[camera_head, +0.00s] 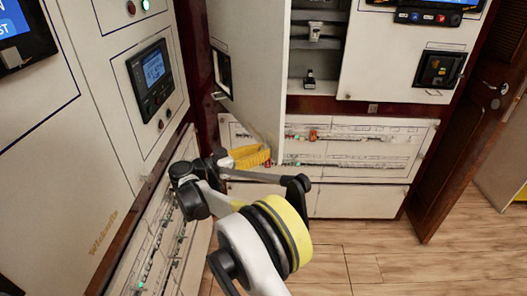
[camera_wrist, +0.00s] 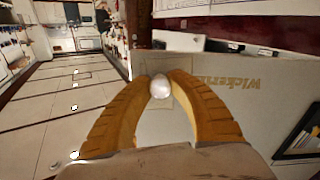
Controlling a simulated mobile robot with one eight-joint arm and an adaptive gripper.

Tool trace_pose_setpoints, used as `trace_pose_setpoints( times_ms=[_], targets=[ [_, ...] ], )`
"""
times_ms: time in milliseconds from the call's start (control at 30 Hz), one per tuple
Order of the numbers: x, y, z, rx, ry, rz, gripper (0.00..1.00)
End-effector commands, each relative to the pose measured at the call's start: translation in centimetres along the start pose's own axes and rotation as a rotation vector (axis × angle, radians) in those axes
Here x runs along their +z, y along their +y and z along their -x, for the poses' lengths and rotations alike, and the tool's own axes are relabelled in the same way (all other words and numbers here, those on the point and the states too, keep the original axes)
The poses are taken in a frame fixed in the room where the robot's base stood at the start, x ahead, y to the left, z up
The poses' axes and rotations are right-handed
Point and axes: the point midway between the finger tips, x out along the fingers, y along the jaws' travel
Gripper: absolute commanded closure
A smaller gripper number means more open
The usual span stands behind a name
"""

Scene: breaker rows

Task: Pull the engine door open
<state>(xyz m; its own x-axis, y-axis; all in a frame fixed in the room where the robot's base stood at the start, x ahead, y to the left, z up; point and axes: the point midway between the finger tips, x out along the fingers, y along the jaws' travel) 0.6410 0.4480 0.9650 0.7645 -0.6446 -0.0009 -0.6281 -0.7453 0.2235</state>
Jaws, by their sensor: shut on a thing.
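A white door (camera_head: 255,60) stands swung out from the cabinet, with the cabinet's shelves showing to its right. I take it to be the engine door. My gripper (camera_head: 266,156) has yellow fingers and is at the door's lower part, near its bottom right corner. In the wrist view my gripper (camera_wrist: 160,82) is closed around a rounded white knob (camera_wrist: 160,89). Behind the knob is a pale panel (camera_wrist: 215,105) with lettering on it. The knob is hidden in the head view, so I cannot tell there exactly where it sits on the door.
Cabinet shelves (camera_head: 320,45) hold a few small items. A wall display (camera_head: 152,70) is on the left panel, close to my arm. Lower drawers and switch rows (camera_head: 350,145) lie behind the gripper. A brown wooden door (camera_head: 485,90) is at right. Wooden floor (camera_head: 400,262) is clear at lower right.

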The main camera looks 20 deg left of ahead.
Motion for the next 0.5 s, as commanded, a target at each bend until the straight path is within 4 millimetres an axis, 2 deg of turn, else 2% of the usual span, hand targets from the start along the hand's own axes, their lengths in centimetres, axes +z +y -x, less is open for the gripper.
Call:
trace_pose_setpoints(
  times_ms=[67, 100, 167, 500],
  targets=[
    [-0.23, -0.05, 0.02, -0.002, 0.004, 0.000, 1.00],
    [-0.23, -0.05, 0.01, -0.002, 0.004, 0.000, 0.74],
    [-0.22, -0.05, 0.01, -0.002, 0.004, 0.000, 0.56],
    [-0.27, 0.02, -0.01, -0.001, 0.002, 0.000, 0.54]
  ],
)
